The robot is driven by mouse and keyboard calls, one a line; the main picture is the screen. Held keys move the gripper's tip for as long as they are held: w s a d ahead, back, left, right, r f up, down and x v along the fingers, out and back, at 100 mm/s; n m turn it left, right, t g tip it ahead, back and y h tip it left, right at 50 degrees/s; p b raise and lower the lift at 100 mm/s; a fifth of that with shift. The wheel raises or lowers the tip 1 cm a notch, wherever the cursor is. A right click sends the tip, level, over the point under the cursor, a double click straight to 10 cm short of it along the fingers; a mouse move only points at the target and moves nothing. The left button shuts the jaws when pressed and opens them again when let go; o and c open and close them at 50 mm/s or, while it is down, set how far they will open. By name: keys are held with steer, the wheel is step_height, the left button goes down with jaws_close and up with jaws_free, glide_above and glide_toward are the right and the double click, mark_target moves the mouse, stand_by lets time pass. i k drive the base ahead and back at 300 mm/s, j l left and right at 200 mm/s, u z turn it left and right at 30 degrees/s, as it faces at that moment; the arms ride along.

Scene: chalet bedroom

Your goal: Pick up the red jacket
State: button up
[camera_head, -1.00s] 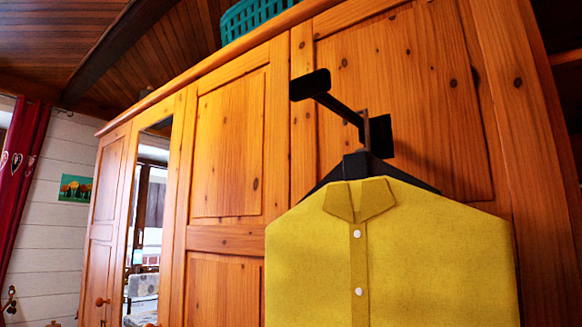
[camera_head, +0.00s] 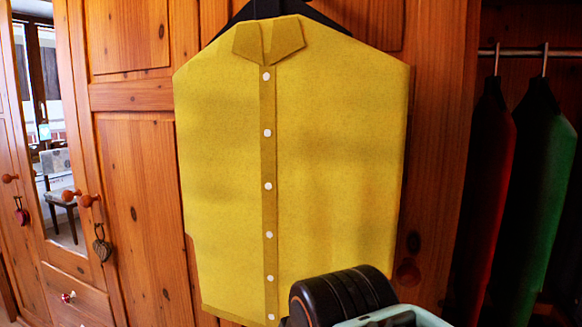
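A red jacket (camera_head: 496,190) hangs edge-on from a rail inside the open wardrobe section at the right. Its left side fades into shadow, and its lower part is dark. A green garment (camera_head: 556,200) hangs just to the right of it on the same rail, with a gap between them. Part of my arm shows at the bottom centre, in front of the yellow shirt. My gripper's fingers are not in the picture.
A yellow shirt (camera_head: 335,150) hangs on a black hanger (camera_head: 280,10) on the front of the wooden wardrobe (camera_head: 140,215), left of the opening. The metal rail (camera_head: 515,52) runs across the top of the opening. Knobs and a mirror door (camera_head: 45,120) are at the left.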

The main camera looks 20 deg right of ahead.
mark_target(493, 133)
steer(key=z, duration=1.75)
